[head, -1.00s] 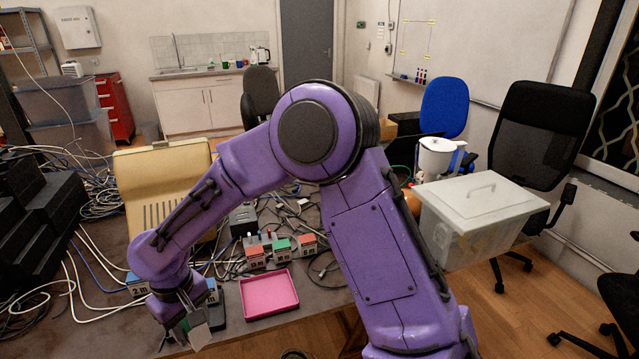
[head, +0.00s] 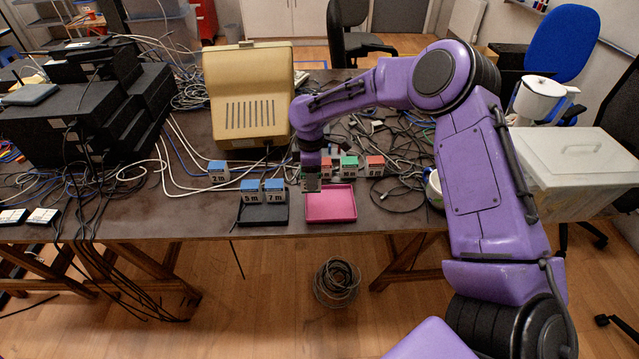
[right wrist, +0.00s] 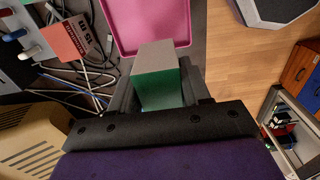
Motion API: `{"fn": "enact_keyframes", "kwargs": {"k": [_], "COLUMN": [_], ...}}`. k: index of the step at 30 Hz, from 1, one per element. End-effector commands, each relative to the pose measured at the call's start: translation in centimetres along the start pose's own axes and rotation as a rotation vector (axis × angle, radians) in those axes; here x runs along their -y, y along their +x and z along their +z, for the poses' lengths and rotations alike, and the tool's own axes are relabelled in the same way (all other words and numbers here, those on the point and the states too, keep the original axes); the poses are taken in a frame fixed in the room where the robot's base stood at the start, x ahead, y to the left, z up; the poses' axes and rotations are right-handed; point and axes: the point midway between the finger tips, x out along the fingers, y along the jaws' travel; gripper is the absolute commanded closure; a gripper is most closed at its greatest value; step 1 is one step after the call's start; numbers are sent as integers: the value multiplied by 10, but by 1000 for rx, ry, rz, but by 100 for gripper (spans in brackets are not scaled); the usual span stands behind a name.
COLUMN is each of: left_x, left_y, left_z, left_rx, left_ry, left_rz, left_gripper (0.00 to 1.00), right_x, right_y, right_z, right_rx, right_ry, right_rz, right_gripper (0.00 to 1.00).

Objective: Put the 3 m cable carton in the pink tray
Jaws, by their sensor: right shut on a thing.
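The pink tray (head: 333,205) lies at the table's front edge and looks empty where it shows. My right gripper (head: 311,186) is shut on a carton above the tray's back left corner. In the right wrist view the held carton (right wrist: 160,75) shows a grey face and a green side, close to the pink tray (right wrist: 148,22). I cannot read its length, so I cannot tell whether it is the 3 m one. My left gripper is not in view.
A dark tray (head: 263,222) with blue 5 m and 7 m cartons stands just left of the pink one. A blue 2 m carton (head: 218,171), a green carton (head: 349,165) and a red carton (head: 374,165) stand behind. Loose cables and a beige case (head: 252,95) fill the back.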

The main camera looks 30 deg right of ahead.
Motion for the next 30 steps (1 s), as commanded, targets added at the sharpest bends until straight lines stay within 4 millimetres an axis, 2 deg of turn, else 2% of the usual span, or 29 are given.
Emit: {"fn": "enact_keyframes", "kwargs": {"k": [3,6,11,15,28,29,30], "left_x": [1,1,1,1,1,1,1], "left_y": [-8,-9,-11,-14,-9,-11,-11], "left_z": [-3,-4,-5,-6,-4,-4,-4], "left_rx": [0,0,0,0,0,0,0], "left_ry": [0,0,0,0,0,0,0], "left_rz": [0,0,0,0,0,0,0], "left_gripper": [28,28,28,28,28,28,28], "right_x": [-21,-34,-47,-46,-46,-46,-46], "right_y": [28,44,61,85,95,94,94], "right_z": [9,14,19,18,17,17,17], "right_rx": [2,1,2,2,0,0,0], "right_ry": [3,3,3,0,0,0,0], "right_rz": [-3,-2,-2,-2,1,1,1], "right_gripper": [88,88,88,88,88,43,30]}}
